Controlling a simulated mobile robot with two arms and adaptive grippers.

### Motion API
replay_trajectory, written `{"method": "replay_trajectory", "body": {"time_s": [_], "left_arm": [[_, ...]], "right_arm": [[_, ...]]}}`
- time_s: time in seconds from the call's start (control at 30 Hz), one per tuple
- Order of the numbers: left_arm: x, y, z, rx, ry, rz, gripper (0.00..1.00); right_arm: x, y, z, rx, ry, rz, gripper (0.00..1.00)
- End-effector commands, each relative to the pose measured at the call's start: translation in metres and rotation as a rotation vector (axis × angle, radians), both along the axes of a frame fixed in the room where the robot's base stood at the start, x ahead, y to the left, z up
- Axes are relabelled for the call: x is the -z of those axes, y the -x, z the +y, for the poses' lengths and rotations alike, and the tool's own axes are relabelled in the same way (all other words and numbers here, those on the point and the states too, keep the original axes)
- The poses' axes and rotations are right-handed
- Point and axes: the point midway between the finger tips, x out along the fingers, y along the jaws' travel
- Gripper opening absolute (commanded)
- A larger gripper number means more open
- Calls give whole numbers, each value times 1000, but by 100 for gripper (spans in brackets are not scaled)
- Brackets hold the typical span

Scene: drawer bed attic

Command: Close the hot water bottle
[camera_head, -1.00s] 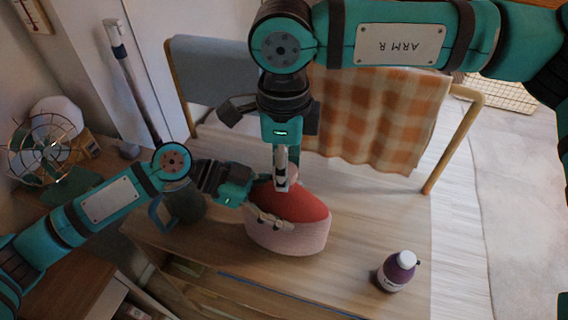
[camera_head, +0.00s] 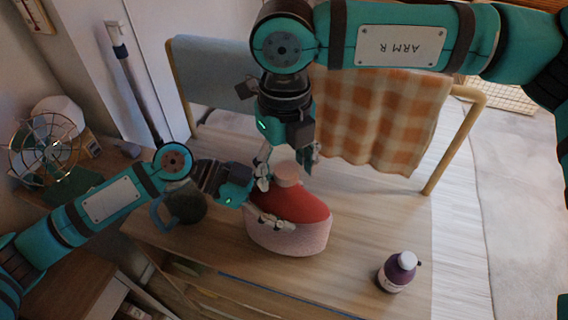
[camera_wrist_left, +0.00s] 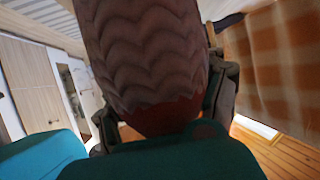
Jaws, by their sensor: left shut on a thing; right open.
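The hot water bottle (camera_head: 289,233) is red on top with a pink knitted cover, on the wooden table in the head view. Its pinkish neck end (camera_head: 287,173) points up; I cannot tell cap from neck or whether it is closed. My left gripper (camera_head: 264,212) is shut on the bottle from its left side. In the left wrist view the bottle's knitted cover (camera_wrist_left: 148,50) fills the middle between the gripper's fingers. My right gripper (camera_head: 288,164) is open just above the bottle, its fingers on either side of the neck end.
A purple bottle with a white cap (camera_head: 398,272) stands at the table's right front. A dark round pot with a blue handle (camera_head: 187,206) is left of the hot water bottle. A rail with an orange checked cloth (camera_head: 375,120) stands behind.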

Motion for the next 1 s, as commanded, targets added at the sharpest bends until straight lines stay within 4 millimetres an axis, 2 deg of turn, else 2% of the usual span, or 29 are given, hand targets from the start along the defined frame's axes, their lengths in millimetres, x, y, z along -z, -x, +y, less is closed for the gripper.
{"method": "replay_trajectory", "body": {"time_s": [0.17, 0.5, 0.63, 0.8, 1.0], "left_arm": [[4, 3, 0, 3, -5, 11, 0], [4, 3, 0, 3, -5, 11, 0], [4, 2, 0, 3, -5, 11, 0], [4, 2, 0, 3, -6, 11, 0], [4, 2, 0, 4, -6, 10, 0]], "right_arm": [[-11, 0, 0, 1, 0, -1, 64], [-81, 0, 2, 1, -1, -3, 64], [-102, 0, 2, 1, -2, -3, 64], [-117, 0, 2, -1, 0, -1, 64], [-120, 0, 2, -1, 1, -1, 64]]}}
